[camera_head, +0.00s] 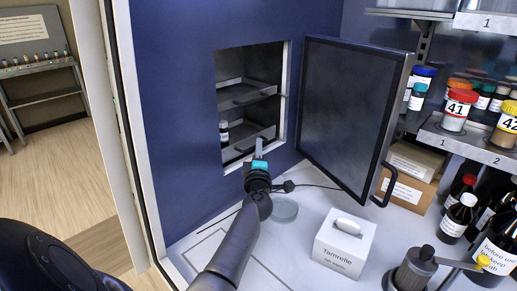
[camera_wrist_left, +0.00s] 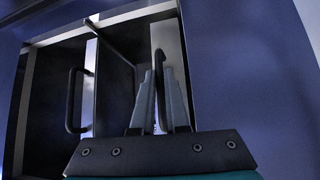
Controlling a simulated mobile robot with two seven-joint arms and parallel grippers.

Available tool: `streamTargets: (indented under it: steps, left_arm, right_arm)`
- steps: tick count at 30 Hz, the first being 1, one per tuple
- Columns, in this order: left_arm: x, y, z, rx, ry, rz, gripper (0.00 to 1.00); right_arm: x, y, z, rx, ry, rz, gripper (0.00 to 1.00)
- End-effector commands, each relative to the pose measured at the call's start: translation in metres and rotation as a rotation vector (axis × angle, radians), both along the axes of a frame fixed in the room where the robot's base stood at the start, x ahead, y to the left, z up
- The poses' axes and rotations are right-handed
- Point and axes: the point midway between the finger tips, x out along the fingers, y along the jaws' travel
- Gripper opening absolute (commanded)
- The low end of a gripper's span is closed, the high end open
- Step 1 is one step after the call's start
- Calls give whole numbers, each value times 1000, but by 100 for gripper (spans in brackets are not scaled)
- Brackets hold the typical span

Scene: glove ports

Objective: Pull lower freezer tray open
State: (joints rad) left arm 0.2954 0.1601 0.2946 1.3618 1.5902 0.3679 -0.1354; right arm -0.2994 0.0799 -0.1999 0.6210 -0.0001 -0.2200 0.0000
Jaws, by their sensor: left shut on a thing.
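The freezer compartment (camera_head: 219,100) is open in the blue wall, with an upper tray (camera_head: 240,98) and a lower tray (camera_head: 262,133). My left gripper (camera_head: 259,148) is at the front of the lower tray, its fingers upright. In the left wrist view, my left gripper (camera_wrist_left: 160,90) is shut on a dark bar handle (camera_wrist_left: 161,61), which shows between the fingertips. A second dark handle (camera_wrist_left: 74,100) stands apart to the left in that view. The fingers hide part of the gripped handle. My right gripper is not in view.
The freezer door (camera_head: 350,110) stands open to the right. A white tissue box (camera_head: 344,243) and a round clear dish (camera_head: 284,210) are on the white worktop (camera_head: 305,200). Shelved jars and bottles are at right.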

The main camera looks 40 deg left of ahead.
Motion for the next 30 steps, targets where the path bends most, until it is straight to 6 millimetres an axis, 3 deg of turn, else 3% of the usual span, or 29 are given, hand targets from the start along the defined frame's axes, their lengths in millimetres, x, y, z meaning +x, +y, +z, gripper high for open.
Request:
streamTargets:
  steps: [30]
  left_arm:
    - [0, -7, -1, -2, 3, -2, 0]
  right_arm:
    - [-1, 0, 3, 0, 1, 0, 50]
